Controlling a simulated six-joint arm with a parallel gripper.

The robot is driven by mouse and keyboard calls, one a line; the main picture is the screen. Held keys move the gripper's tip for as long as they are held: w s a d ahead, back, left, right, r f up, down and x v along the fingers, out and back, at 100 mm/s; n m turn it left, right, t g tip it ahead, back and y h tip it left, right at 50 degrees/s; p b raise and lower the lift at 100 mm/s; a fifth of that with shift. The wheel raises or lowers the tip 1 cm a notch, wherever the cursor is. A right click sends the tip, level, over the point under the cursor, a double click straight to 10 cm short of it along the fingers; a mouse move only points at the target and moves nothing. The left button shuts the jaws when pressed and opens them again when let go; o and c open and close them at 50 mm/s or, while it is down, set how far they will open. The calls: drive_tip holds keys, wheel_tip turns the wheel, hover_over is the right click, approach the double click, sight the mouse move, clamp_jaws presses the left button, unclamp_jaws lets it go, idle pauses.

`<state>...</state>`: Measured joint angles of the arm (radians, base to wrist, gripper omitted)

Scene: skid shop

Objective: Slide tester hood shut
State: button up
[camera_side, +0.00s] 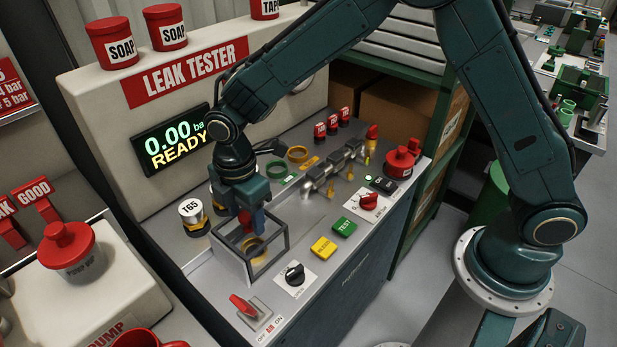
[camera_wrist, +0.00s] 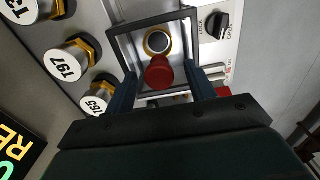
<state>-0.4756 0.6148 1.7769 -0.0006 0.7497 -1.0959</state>
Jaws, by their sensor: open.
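The tester hood (camera_side: 250,272) is a clear box with a grey frame on the front left of the leak tester's bench top. In the wrist view its frame (camera_wrist: 152,15) surrounds a brass ring fitting (camera_wrist: 157,42). A red knob (camera_wrist: 159,72) shows between my fingers. My gripper (camera_side: 252,222) points down over the hood, its fingers open on either side of the knob. In the wrist view my gripper (camera_wrist: 160,90) straddles the knob. I cannot tell whether the fingers touch it. The hood's sliding edge is partly hidden by my gripper.
Capped T65 part (camera_side: 192,211) stands left of the hood. A black lock knob (camera_side: 294,274), a red lever switch (camera_side: 247,306), a yellow button (camera_side: 323,247) and a green TEST button (camera_side: 344,227) lie in front. A pipe manifold (camera_side: 332,170) stands behind right.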

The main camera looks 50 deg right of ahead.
drive_tip(key=shift+r, duration=3.65)
drive_tip(key=shift+s+d+r, duration=0.1)
drive_tip(key=shift+d+r, duration=0.3)
drive_tip(key=shift+r, duration=0.1)
drive_tip(key=s+d+r+m+t, duration=0.3)
drive_tip(key=s+d+r+m, duration=0.6)
drive_tip(key=d+r, duration=0.35)
drive_tip(key=s+d+m+t, duration=0.1)
drive_tip(key=s+d+m, duration=0.3)
drive_tip(key=s, duration=0.3)
drive_tip(key=s+d+m+t, duration=0.1)
drive_tip(key=s+d+m, duration=0.3)
drive_tip(key=s, duration=0.3)
drive_tip(key=shift+s+r+m+t, duration=0.15)
drive_tip(key=shift+s+m+t, duration=0.15)
drive_tip(key=shift+s+m, duration=0.15)
